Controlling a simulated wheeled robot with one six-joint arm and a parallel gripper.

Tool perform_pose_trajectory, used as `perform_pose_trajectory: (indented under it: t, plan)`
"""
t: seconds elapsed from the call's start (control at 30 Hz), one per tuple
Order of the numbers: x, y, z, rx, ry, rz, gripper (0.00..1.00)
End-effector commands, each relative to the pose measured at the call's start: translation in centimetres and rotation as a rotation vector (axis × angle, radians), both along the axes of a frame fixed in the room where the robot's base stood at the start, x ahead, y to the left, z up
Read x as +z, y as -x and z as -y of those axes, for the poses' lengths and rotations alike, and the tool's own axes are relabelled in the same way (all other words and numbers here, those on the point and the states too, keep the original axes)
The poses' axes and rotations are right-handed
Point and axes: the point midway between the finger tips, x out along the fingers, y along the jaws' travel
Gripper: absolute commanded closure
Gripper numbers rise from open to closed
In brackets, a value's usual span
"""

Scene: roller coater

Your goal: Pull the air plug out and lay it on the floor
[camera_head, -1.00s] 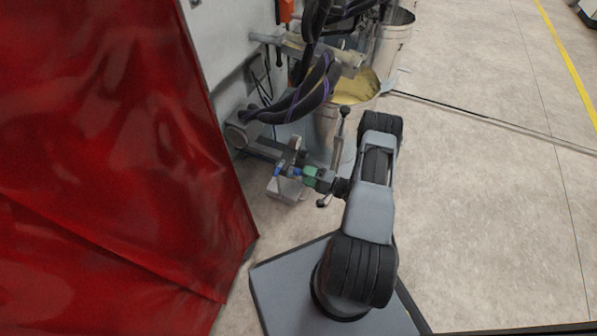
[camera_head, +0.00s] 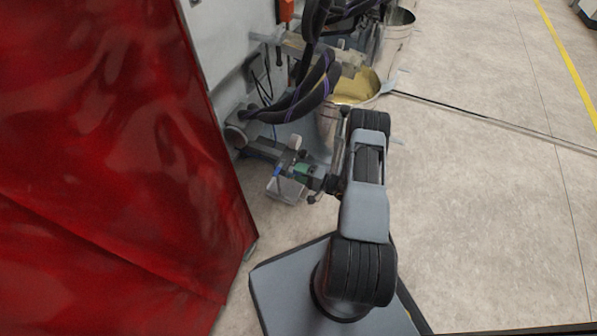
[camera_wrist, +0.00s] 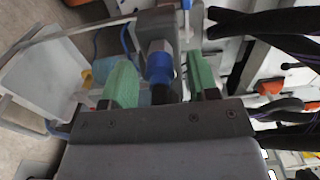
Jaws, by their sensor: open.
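The air plug (camera_wrist: 160,68), blue with a silver collar, stands between the two green fingers of my gripper (camera_wrist: 162,80) in the wrist view. Gaps show on both sides of it, so the fingers are open around it and not clamped. Its dark lower end runs down toward the gripper body, and its upper end meets a grey fitting (camera_wrist: 158,20). In the head view my gripper (camera_head: 306,171) is low beside the machine's pipework, with a small blue part (camera_head: 278,169) just left of it. The plug's contact with the fitting is partly hidden.
A red curtain (camera_head: 95,150) hangs at the left. Thick black hoses (camera_head: 295,100) and a bucket of yellowish liquid (camera_head: 357,88) lie behind my gripper. A pale box (camera_head: 287,190) is just below it. The concrete floor (camera_head: 480,210) to the right is clear.

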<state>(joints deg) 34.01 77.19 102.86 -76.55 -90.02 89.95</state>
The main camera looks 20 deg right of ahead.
Motion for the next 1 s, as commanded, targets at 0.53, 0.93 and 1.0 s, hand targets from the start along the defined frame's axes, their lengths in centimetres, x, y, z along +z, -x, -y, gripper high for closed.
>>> perform_pose_trajectory:
  t: [0.53, 0.93, 1.0]
  plan:
    - [0.00, 0.01, 0.01, 0.000, 0.000, 0.000, 0.46]
    - [0.00, 0.01, 0.00, 0.000, 0.000, 0.000, 0.48]
    - [0.00, 0.01, 0.00, 0.000, 0.000, 0.000, 0.54]
